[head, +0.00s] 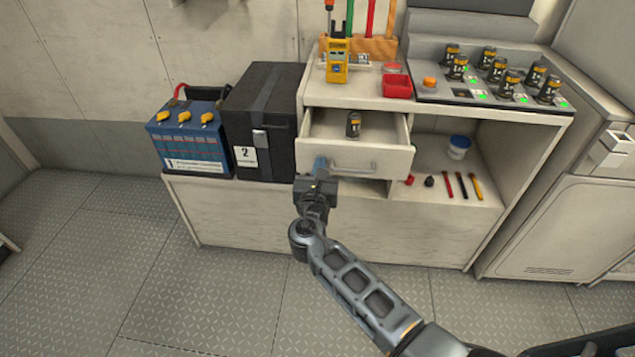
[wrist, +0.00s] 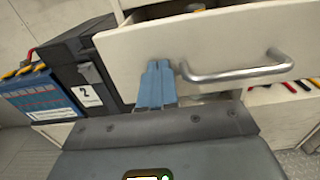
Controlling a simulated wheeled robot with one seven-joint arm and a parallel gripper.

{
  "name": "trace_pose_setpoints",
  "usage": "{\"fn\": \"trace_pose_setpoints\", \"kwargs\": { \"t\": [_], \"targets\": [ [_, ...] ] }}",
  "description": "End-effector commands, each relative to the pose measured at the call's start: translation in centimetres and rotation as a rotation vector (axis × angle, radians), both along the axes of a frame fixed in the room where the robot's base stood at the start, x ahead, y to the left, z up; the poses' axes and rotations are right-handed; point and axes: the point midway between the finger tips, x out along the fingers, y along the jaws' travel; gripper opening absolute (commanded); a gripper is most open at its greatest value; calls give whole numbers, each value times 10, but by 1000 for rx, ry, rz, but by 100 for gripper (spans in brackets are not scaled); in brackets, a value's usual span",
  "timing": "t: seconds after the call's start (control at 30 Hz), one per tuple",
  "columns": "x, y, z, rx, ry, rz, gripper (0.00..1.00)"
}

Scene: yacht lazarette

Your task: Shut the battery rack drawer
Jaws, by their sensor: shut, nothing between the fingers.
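The battery rack drawer (head: 375,156) is pulled open from the white cabinet, with one dark battery (head: 353,124) standing inside it. Its front carries a grey bar handle (head: 354,169). In the wrist view the drawer front (wrist: 222,47) fills the top, with the handle (wrist: 235,73) at right. My gripper (head: 319,164) is shut and empty at the left part of the drawer front, left of the handle. Its blue fingers (wrist: 155,84) show in the wrist view close to the front. I cannot tell whether they touch it.
A black box marked 2 (head: 262,120) and a blue battery (head: 188,140) stand left of the drawer. A charger (head: 480,85) with several batteries and a yellow meter (head: 337,62) are on top. The open shelf (head: 480,205) at right holds small tools. Floor in front is clear.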

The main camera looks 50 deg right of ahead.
Motion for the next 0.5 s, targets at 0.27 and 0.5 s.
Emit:
{"fn": "trace_pose_setpoints", "kwargs": {
  "t": [0.27,0.5],
  "targets": [
    [47,-61,-3,-1,-2,-3,0],
    [78,-101,-3,-2,-1,-2,0]
  ]
}}
